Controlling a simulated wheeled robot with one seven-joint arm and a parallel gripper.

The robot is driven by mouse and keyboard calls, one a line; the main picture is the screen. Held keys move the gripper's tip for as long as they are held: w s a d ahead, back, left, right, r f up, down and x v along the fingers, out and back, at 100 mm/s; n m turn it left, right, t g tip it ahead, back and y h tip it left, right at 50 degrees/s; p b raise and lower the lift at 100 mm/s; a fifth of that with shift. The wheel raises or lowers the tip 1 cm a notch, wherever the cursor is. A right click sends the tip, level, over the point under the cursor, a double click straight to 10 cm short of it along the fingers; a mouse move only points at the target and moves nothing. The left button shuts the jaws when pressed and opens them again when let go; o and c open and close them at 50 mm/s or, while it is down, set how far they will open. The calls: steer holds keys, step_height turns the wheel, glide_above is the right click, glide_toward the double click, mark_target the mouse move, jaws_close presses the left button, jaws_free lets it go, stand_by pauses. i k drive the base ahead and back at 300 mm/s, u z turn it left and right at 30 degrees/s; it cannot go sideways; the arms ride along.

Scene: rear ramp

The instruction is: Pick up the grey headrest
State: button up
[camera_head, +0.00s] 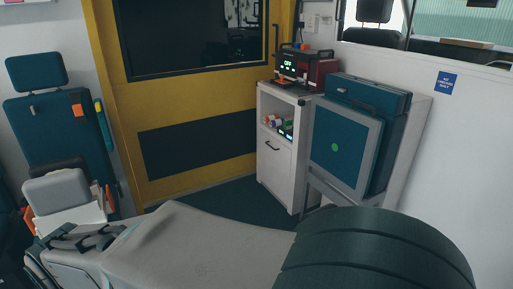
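The grey headrest (57,192) is a light grey padded block at the left of the head view. It sits at the far left end of a stretcher (195,245) with a pale grey mattress. White padding and orange parts show around its base, and nothing is seen covering its top. My gripper is not in view, and nothing is seen touching the headrest.
A dark teal ridged roll (375,250) fills the bottom right. A teal seat (62,140) stands behind the headrest. A white cabinet (275,185) carries a red device (305,68). A teal case (345,145) stands beside it. Dark floor (235,200) shows before the yellow door (190,110).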

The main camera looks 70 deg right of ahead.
mark_target(46, 195)
steer(key=z, duration=1.05)
steer(key=i, duration=0.45)
steer(key=z, duration=0.1)
